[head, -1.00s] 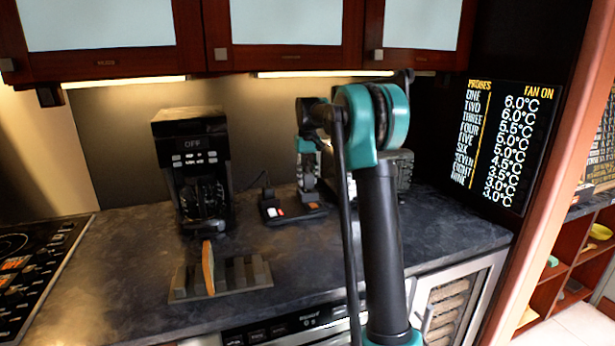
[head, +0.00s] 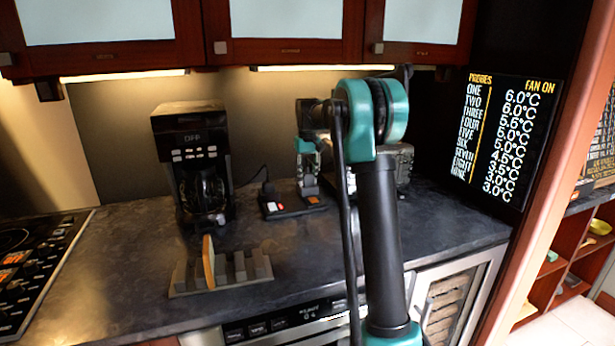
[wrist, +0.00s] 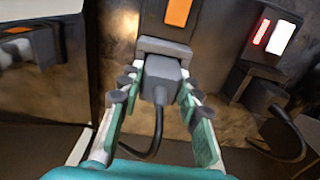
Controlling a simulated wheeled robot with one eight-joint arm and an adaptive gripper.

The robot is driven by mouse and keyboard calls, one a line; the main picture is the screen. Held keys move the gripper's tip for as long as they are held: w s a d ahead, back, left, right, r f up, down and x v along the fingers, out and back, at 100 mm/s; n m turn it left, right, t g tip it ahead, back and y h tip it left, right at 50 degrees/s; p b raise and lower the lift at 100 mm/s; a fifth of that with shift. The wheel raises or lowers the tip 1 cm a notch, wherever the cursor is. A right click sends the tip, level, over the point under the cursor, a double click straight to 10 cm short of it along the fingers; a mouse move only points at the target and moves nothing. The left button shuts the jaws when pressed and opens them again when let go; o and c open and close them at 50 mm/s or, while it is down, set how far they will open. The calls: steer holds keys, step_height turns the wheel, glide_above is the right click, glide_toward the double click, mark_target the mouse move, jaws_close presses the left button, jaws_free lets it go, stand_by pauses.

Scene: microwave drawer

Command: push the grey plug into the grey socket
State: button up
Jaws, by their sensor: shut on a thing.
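The grey plug (wrist: 161,76) is between the fingers of my gripper (wrist: 153,92) in the wrist view, with its dark cable hanging down. The plug's front meets the grey socket (wrist: 165,47), lined up with it; how deep it sits cannot be told. The socket is at the end of a dark block with an orange patch (wrist: 178,12). In the head view my gripper (head: 308,190) points down at the orange end of the dark power block (head: 290,212) on the counter. The plug is too small to make out there.
A second dark plug (wrist: 264,95) with a cable is at the neighbouring socket, beside a red and white switch (wrist: 273,35). A shiny panel (wrist: 40,90) stands at left. A coffee maker (head: 190,150) and slotted rack (head: 240,275) stand left of my arm on the counter.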

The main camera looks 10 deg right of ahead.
steer(key=shift+f, duration=0.1)
steer(key=o, duration=1.2)
step_height(320, 180, up, 8)
steer(key=shift+f, duration=0.25)
steer(key=shift+s, duration=0.1)
